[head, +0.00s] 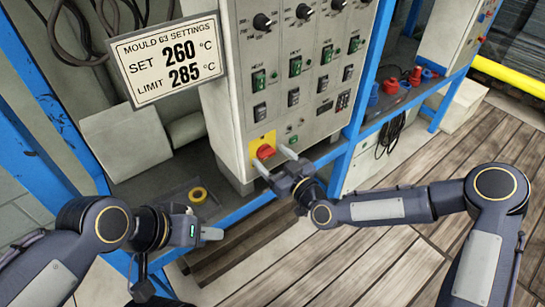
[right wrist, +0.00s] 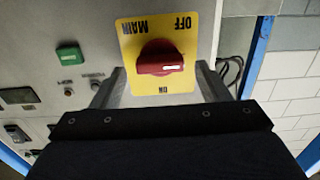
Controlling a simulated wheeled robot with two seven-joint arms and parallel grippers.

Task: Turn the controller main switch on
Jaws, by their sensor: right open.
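The main switch is a red rotary knob (head: 265,151) on a yellow plate (head: 256,138), low on the grey controller cabinet (head: 225,110). In the right wrist view the plate (right wrist: 128,48) appears upside down, with OFF at upper right and ON at the bottom. There the knob (right wrist: 155,57) has its bar lying across the picture, with a white mark on its right part. My right gripper (head: 274,159) is open, its fingers spread to either side of the knob; contact is not clear. My left gripper (head: 208,232) is low at left, away from the switch; its jaw opening is unclear.
Green switches (head: 295,67) and black knobs (head: 262,22) fill the cabinet face above. A settings sign (head: 165,60) hangs at left. Blue rack posts (head: 372,60) stand nearby. The plank floor (head: 370,265) is clear.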

